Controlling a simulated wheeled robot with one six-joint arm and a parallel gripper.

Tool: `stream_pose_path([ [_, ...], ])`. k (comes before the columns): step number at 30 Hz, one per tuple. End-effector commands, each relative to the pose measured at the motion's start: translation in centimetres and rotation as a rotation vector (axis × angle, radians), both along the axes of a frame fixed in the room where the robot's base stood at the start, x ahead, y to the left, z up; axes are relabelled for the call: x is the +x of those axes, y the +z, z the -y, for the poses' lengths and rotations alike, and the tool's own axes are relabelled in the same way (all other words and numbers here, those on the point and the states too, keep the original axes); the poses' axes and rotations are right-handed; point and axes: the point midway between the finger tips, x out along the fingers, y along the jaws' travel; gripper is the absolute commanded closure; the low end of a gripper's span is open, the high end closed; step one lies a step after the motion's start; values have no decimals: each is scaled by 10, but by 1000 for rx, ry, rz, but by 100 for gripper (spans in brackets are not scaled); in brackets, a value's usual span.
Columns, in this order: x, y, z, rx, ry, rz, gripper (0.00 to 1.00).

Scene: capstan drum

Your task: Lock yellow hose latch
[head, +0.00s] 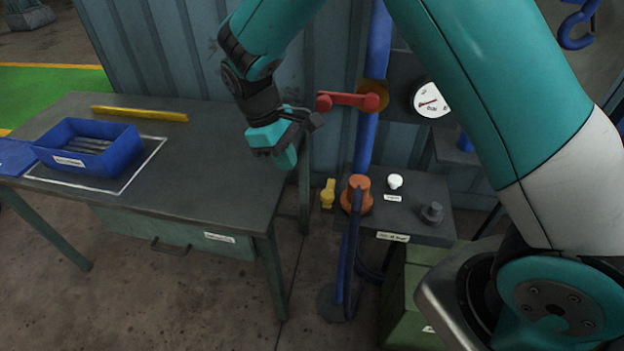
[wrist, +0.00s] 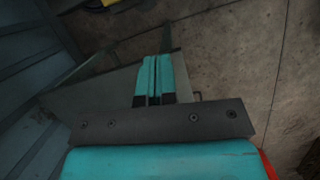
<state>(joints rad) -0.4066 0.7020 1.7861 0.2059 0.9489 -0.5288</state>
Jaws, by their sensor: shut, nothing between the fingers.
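The yellow hose latch (head: 328,194) stands at the left edge of a small dark shelf, beside an orange fitting (head: 357,194) with a blue hose (head: 350,262) hanging below it. My gripper (head: 288,158) is in the air to the left of and above the latch, near the right end of the workbench, and apart from the latch. In the wrist view my gripper's teal fingers (wrist: 153,80) are together with nothing between them. A yellow piece shows at the top edge of the wrist view (wrist: 108,3); I cannot tell what it is.
A red valve handle (head: 345,101) on the vertical blue pipe (head: 365,140) is close to my gripper's right. The shelf (head: 415,222) carries a white knob (head: 395,181) and a grey knob (head: 432,212). The workbench (head: 200,195) holds a blue bin (head: 60,158).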

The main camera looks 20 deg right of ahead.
Motion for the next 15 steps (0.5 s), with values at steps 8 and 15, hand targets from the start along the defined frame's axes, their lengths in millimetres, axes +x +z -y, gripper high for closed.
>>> stream_pose_path([
  [8, -17, -44, 17, -1, -2, -3, 100],
  [15, -37, -49, 36, 0, 0, -1, 100],
])
